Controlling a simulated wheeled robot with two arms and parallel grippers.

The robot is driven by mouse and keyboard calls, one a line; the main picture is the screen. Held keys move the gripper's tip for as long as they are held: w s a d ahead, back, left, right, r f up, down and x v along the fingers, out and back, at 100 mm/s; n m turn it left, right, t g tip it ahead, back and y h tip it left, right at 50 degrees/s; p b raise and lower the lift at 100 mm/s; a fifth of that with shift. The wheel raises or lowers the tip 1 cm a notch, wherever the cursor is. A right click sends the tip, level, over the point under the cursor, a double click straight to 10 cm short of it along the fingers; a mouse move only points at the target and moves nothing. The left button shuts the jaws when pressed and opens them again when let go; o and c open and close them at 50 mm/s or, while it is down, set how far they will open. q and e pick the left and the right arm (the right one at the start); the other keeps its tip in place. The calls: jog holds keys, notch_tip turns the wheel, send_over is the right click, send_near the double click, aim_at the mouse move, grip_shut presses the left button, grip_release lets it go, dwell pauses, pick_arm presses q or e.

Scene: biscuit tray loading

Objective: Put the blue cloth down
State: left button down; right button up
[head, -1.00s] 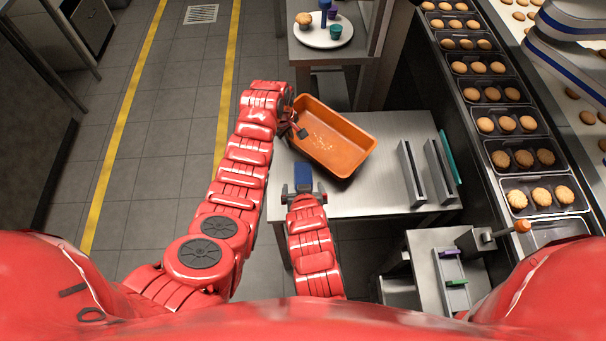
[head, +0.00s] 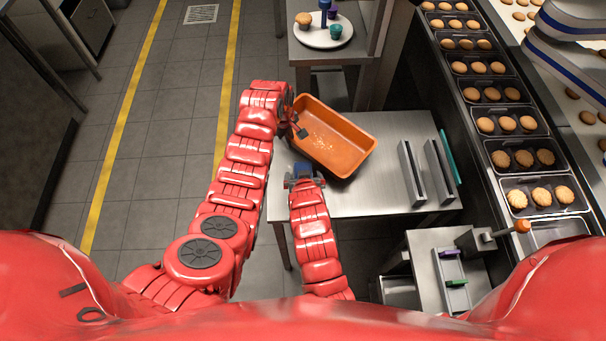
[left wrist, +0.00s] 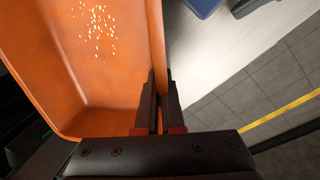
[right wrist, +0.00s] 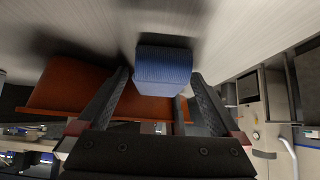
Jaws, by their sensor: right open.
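The blue cloth (head: 303,170) is a small folded block at the left of the steel table (head: 385,195), beside the orange tin. My right gripper (head: 304,180) is at it. In the right wrist view the cloth (right wrist: 163,70) sits between the tips of the spread fingers (right wrist: 161,78); I cannot tell whether they touch it. The cloth appears to be at the tabletop, though its underside is hidden. My left gripper (head: 294,122) is shut on the wall of the orange tin (head: 352,135), as the left wrist view (left wrist: 160,100) shows. Pale crumbs lie inside the tin.
Two upright metal plates (head: 412,173) stand on the table's right side. A conveyor with trays of biscuits (head: 541,196) runs along the right. A small side table (head: 430,285) holds purple and green pieces. A white plate (head: 312,40) stands behind. The table's middle front is clear.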

jog(key=c, duration=1.5)
jog(key=shift+r, duration=0.3)
jog(key=shift+s+d+r, duration=0.15)
jog(key=shift+s+d, duration=0.2)
jog(key=shift+s, duration=4.95)
jog(key=shift+s+d+r, duration=0.2)
jog(key=shift+s+d, duration=0.15)
jog(key=shift+s, duration=5)
jog(key=shift+s+d+r, duration=0.15)
jog(key=shift+s+d, duration=0.2)
jog(key=shift+s, duration=4.95)
